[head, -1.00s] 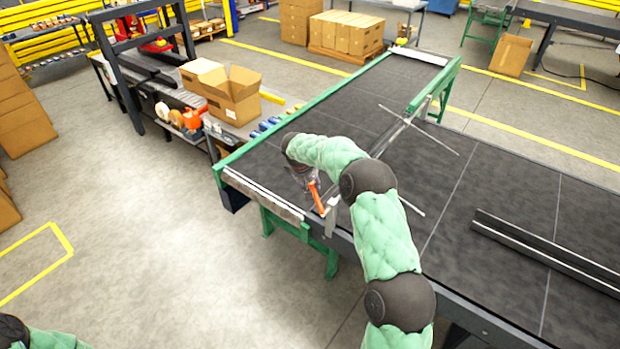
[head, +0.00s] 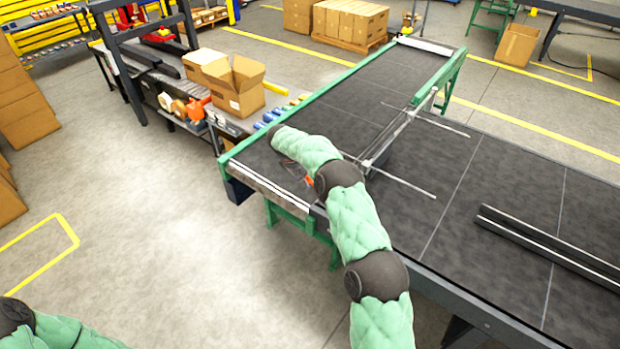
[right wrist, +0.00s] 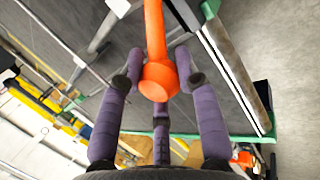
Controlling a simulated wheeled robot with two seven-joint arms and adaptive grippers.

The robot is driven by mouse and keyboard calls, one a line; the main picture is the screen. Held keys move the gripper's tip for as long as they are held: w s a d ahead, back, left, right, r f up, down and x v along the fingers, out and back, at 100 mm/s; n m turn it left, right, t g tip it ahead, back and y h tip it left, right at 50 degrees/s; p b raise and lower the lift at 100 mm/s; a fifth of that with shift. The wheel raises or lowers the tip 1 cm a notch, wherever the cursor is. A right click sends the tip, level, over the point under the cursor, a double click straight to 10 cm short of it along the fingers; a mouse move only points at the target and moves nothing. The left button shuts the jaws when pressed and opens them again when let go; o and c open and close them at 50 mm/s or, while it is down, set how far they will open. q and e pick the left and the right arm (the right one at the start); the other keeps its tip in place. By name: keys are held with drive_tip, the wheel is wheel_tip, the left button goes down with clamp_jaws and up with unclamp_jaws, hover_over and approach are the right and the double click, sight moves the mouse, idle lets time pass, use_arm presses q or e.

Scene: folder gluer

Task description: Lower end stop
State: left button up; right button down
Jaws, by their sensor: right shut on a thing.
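The end stop (head: 397,138) appears to be the metal bar with thin rods that stands across the dark belt. An orange handle (right wrist: 156,45) shows large in the right wrist view, and a small bit of it shows in the head view (head: 309,181). My right gripper (right wrist: 158,75) is shut on the handle's rounded end, with its purple fingers around it.
The belt table (head: 500,190) has a green frame, and a long dark rail (head: 550,246) lies on its right part. A side bench with an open carton (head: 237,88) and tape rolls stands behind, at left.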

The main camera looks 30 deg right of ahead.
drive_tip(key=shift+s+a+f, duration=0.15)
drive_tip(key=shift+s+f, duration=0.05)
drive_tip(key=shift+f, duration=0.15)
drive_tip(key=c, duration=0.9)
unclamp_jaws()
drive_tip(key=shift+w+r, duration=0.1)
drive_tip(key=shift+r, duration=0.1)
drive_tip(key=shift+w+a+r, duration=0.1)
drive_tip(key=shift+r, duration=0.4)
drive_tip(key=v, duration=1.1)
